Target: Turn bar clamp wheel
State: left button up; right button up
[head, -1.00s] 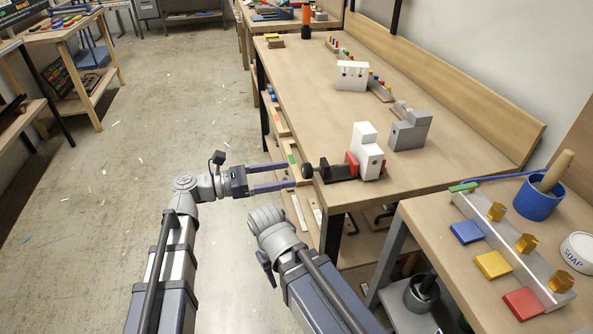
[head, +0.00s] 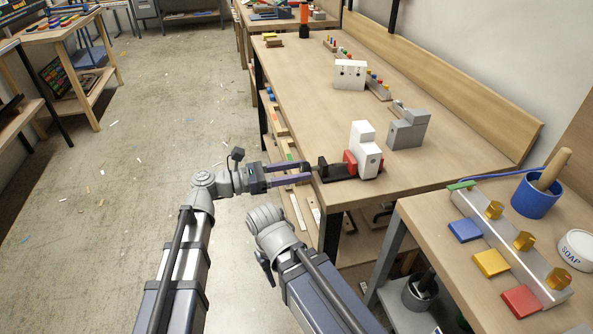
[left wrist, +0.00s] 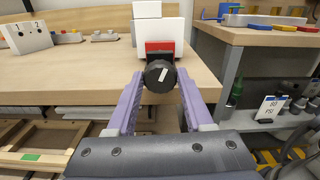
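The bar clamp (head: 345,170) lies at the near left edge of the long wooden bench. It has a dark bar, a red jaw (head: 350,163) and a white block (head: 365,150) standing at it. Its black wheel (left wrist: 160,75) with a white mark faces my left wrist camera, in front of the red jaw. My left gripper (head: 311,171) reaches in from the left, its purple fingers on both sides of the wheel and seemingly touching it. In the head view the fingertips largely hide the wheel. My right arm is folded low in the middle; its gripper does not show.
A grey stepped block (head: 408,129) and a white numbered block (head: 350,75) stand farther back on the bench. At right, another table (head: 455,265) holds colored plates, a blue cup (head: 537,197) and a soap dish (head: 577,249). The floor at left is open.

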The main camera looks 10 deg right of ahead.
pick_arm(q)
grip_shut()
jog(key=shift+m, duration=0.3)
